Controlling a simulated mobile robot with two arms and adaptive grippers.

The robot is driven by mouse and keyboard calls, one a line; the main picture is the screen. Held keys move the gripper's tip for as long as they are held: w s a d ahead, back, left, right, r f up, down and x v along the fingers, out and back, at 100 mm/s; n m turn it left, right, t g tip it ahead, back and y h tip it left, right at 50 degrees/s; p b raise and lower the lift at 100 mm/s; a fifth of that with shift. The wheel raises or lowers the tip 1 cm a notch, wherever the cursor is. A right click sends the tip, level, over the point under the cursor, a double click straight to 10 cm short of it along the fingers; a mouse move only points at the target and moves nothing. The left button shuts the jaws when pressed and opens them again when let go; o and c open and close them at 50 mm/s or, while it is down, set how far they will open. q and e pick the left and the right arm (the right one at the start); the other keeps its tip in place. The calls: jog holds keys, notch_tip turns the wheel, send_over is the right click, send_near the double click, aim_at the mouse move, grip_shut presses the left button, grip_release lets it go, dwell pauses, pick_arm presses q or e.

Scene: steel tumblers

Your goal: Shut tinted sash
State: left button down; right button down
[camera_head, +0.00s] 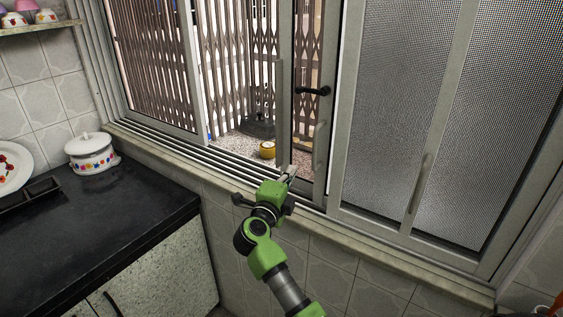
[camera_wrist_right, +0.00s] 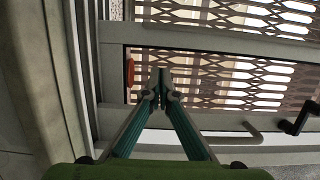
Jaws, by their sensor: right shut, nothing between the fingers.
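A sliding window fills the back wall. A narrow stretch of sash with darker-looking glass (camera_head: 303,125) shows left of the frosted panels; it seems to be the tinted sash. A black lever handle (camera_head: 312,91) is at its upper part and also shows in the right wrist view (camera_wrist_right: 298,120). A gap lies between it and the left sash (camera_head: 197,70). My right gripper (camera_head: 291,172) is shut and empty, at the sill tracks by the lower left edge of this sash. In the right wrist view its fingertips (camera_wrist_right: 161,80) meet; I cannot tell whether they touch the frame. My left gripper is out of view.
Frosted panels (camera_head: 395,110) with a long pull handle (camera_head: 417,185) cover the right side. A folding metal grille (camera_head: 235,60) and a yellow pot (camera_head: 267,150) are outside. A black counter (camera_head: 110,215) with a white lidded pot (camera_head: 92,155) stands at left.

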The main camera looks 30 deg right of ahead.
aim_at(286, 157)
jog(key=x, duration=0.3)
jog(key=shift+w+a, duration=0.1)
jog(key=shift+w, duration=0.3)
jog(key=shift+w+a, duration=0.2)
jog(key=shift+w, duration=0.25)
jog(key=shift+w+a, duration=0.2)
jog(key=shift+w, duration=0.25)
jog(key=shift+w+a, duration=0.3)
jog(key=shift+w, duration=0.25)
